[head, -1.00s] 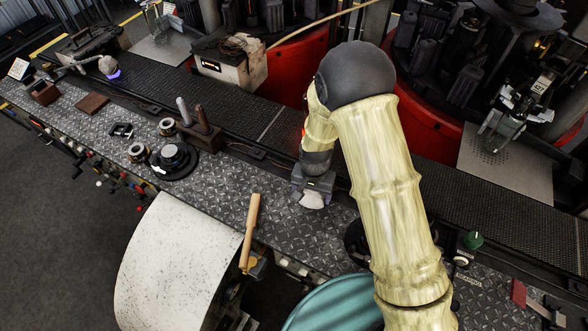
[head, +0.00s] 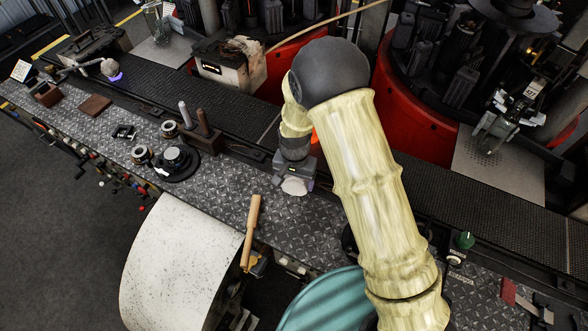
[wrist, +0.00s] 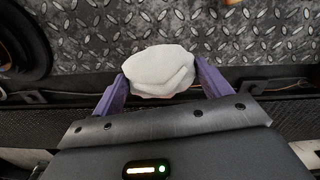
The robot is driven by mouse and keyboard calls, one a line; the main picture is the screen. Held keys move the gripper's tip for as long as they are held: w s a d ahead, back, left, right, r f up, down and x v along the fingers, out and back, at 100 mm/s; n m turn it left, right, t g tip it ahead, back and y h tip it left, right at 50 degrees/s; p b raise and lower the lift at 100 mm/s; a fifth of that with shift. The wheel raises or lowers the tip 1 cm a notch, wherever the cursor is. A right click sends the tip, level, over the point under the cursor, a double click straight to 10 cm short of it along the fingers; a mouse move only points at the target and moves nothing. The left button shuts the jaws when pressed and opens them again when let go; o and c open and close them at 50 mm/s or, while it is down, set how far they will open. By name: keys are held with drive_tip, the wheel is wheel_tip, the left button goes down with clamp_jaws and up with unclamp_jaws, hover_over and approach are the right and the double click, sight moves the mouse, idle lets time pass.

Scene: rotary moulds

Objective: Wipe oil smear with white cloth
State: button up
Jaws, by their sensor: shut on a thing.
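My gripper (wrist: 162,82) has purple fingers shut on a bunched white cloth (wrist: 160,70). In the head view the cloth (head: 295,187) shows below my gripper (head: 294,178), over the diamond-plate bench (head: 330,230). I cannot tell whether the cloth touches the plate. A faint reddish-brown mark, possibly the oil smear, shows at the cloth's far edge in the wrist view (wrist: 150,46). I see no clear smear in the head view; the cloth or my arm may hide it.
A wooden-handled tool (head: 251,230) lies at the bench's front edge. A black round base (head: 176,162), metal rings and a block with two upright pegs (head: 205,138) stand to the left. A dark conveyor belt (head: 235,115) runs behind.

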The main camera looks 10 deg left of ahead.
drive_tip(key=shift+d+r+p, duration=0.1)
drive_tip(key=shift+r+p, duration=0.8)
drive_tip(key=shift+r, duration=0.8)
drive_tip(key=shift+w+d, duration=0.1)
drive_tip(key=shift+w, duration=0.05)
